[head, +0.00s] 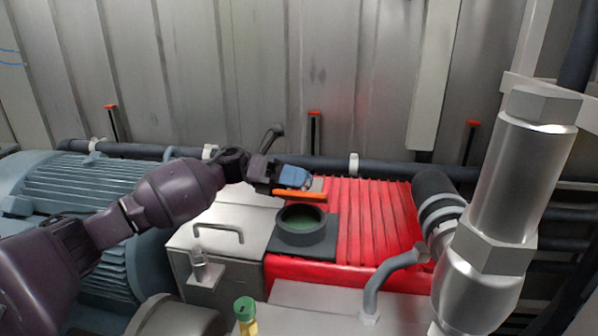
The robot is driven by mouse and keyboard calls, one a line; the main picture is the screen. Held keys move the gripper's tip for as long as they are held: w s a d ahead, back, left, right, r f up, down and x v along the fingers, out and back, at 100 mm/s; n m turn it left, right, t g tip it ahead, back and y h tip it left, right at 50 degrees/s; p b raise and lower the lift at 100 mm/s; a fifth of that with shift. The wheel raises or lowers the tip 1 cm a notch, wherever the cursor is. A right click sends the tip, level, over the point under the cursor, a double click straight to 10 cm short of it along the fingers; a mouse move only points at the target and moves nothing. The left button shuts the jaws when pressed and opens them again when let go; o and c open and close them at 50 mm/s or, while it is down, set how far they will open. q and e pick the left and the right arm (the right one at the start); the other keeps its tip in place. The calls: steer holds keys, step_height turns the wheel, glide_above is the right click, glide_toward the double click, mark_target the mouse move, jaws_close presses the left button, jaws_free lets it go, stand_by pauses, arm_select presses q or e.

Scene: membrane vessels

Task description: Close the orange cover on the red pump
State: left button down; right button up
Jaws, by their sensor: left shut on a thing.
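The red pump (375,225) stands in the middle, with a ribbed top. A dark round opening with a raised collar (302,236) and a greenish inside sits on its left part, uncovered. The orange cover (299,196) shows nearly edge-on just above and behind the opening, apart from the collar's front rim. My left gripper (291,180) comes in from the left and is shut on the orange cover. Its fingers hide part of the cover. My right gripper is not in view.
A grey metal box with a handle (218,232) stands left of the pump. A large silver fitting (505,190) rises at the front right. Dark pipes run along the back wall.

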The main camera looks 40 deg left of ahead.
mark_target(287, 198)
arm_select(q)
steer(key=shift+s+d+f+m, duration=0.25)
steer(key=shift+s+m, duration=0.3)
steer(key=shift+m, duration=0.35)
steer(key=s+m, duration=0.1)
steer(key=f+m+y, duration=0.1)
steer(key=m, duration=0.1)
steer(key=shift+s+d+f, duration=0.25)
steer(key=shift+s+d, duration=0.1)
steer(key=shift+d, duration=0.05)
steer(key=shift+s+d+f+m+y, duration=0.1)
steer(key=shift+s+f+m+y, duration=0.15)
steer(key=shift+m, duration=0.55)
steer(key=shift+f, duration=0.15)
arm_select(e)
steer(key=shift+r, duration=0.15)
arm_select(q)
steer(key=shift+y, duration=0.25)
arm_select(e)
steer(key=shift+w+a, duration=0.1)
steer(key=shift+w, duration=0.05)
arm_select(q)
steer(key=c, duration=0.8)
jaws_free()
steer(key=shift+c, duration=0.2)
